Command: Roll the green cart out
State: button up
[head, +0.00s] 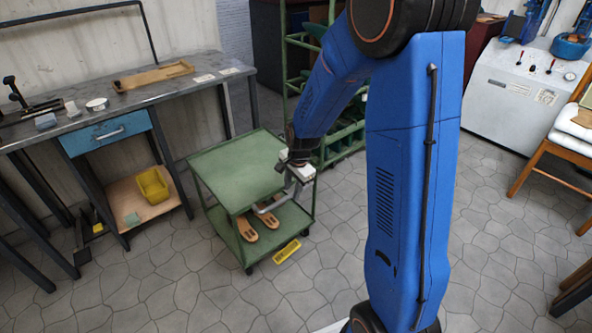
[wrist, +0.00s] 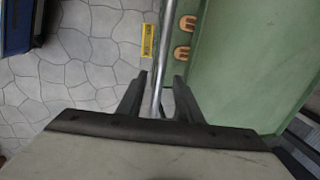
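The green cart (head: 235,165) stands beside the workbench in the head view, with a flat top and a lower shelf. Its green top fills the right of the wrist view (wrist: 245,70). The cart's grey metal handle (head: 270,207) sticks out on the near right side. My gripper (head: 301,176) is at this handle. In the wrist view, the handle bar (wrist: 166,40) runs between the two dark fingers of my gripper (wrist: 160,78). A gap shows on each side of the bar, so the fingers are open around it.
Wooden sole shapes (head: 247,229) lie on the cart's lower shelf. A yellow plate (head: 286,251) lies on the floor near it. The workbench (head: 120,100) is left, a green rack (head: 345,140) behind. Stone floor in front is clear; a chair (head: 560,145) stands far right.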

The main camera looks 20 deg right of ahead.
jog(key=s+d+r, duration=0.1)
jog(key=s+r, duration=0.2)
jog(key=r, duration=1.2)
jog(key=shift+r, duration=0.4)
jog(key=s+r+n+t, duration=0.1)
jog(key=s+n, duration=0.3)
jog(key=s, duration=0.5)
jog(key=s+r+n+t, duration=0.1)
jog(key=s+r+n, duration=0.3)
jog(key=s, duration=0.6)
jog(key=s+r+n, duration=0.3)
jog(key=s+n, duration=0.3)
jog(key=s, duration=0.3)
jog(key=shift+s+d+t+h, duration=0.25)
jog(key=shift+d+t+h, duration=0.05)
jog(key=shift+d+t, duration=0.1)
